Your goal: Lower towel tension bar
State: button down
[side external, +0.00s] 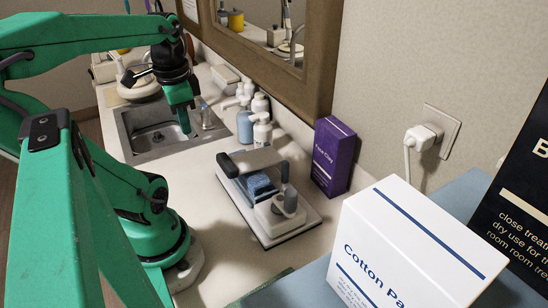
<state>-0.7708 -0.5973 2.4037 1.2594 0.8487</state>
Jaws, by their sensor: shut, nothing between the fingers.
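A pale appliance on a flat base (270,229) sits on the counter in the middle of the view. A grey bar (256,160) with a dark handle end (227,165) spans its far side. The bar looks raised above a folded blue towel (260,184), though its exact height is hard to judge. A grey upright knob (290,199) stands at the near right of the appliance. My gripper (186,129) is shut and empty. It points down in front of the sink, beyond and to the left of the appliance, apart from the bar.
A metal sink (132,128) lies behind my gripper. A purple box (332,156) is close to the appliance's right. A white carton (405,250) fills the near right. Clear counter (200,185) lies left of the appliance.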

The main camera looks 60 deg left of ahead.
jog(key=w+m, duration=0.1)
jog(key=m, duration=0.1)
notch_tip(320, 180, up, 3)
jog(key=m+g+h, duration=0.1)
jog(key=m, duration=1.2)
send_over(228, 161)
jog(key=shift+w+f+m, duration=0.15)
jog(key=shift+w+m, duration=0.8)
jog(key=shift+m, duration=0.15)
jog(key=shift+f, duration=0.1)
jog(key=f, duration=0.4)
jog(key=s+f, duration=0.1)
jog(key=f, duration=0.8)
jog(key=shift+s+f, duration=0.25)
jog(key=shift+f, duration=0.15)
